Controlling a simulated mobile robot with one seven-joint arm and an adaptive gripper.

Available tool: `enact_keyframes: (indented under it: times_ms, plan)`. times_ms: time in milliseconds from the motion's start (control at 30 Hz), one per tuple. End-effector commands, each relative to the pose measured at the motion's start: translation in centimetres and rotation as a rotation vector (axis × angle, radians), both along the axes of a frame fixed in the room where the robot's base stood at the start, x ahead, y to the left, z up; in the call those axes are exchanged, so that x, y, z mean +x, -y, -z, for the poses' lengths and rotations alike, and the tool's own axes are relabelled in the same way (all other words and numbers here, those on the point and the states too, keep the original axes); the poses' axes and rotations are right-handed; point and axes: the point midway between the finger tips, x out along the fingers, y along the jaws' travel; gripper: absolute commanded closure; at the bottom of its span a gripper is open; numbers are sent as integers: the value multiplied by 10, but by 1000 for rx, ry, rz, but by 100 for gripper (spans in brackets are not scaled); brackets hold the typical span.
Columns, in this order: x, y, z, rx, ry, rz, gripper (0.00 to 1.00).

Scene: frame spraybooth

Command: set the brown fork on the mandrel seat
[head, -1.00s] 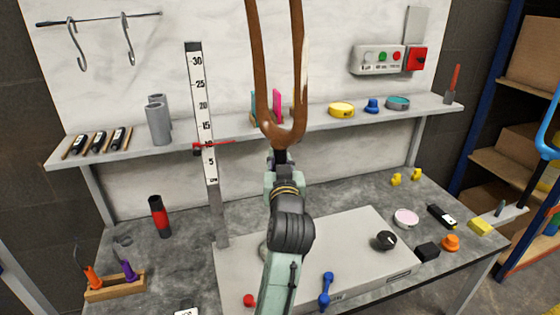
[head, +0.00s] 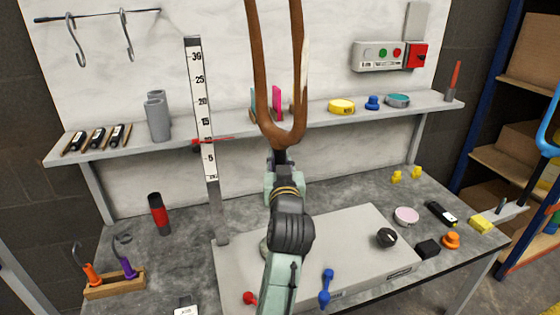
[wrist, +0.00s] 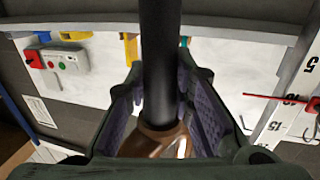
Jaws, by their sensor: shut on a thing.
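The brown fork (head: 262,95) stands upright with its two legs pointing up, and their ends run out of the top of the head view. My gripper (head: 279,158) is shut on the fork's dark steerer tube, just below the crown. In the wrist view the black tube (wrist: 160,60) lies between the purple-lined jaws of my gripper (wrist: 160,95), with the brown crown (wrist: 153,140) beyond. The fork is held in the air above the grey plate (head: 350,235) on the bench. The mandrel seat cannot be clearly made out; my arm covers part of the plate.
A height gauge (head: 204,110) stands left of the fork. A black knob (head: 387,237) and blue handle (head: 326,285) are on the plate's right and front.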

Motion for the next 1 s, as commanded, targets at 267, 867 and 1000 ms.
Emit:
enact_keyframes:
  times_ms: [267,867,1000]
  plan:
    - [-1,0,5,0,5,0,100]
    - [-1,0,17,0,4,0,100]
    - [0,0,20,0,4,1,100]
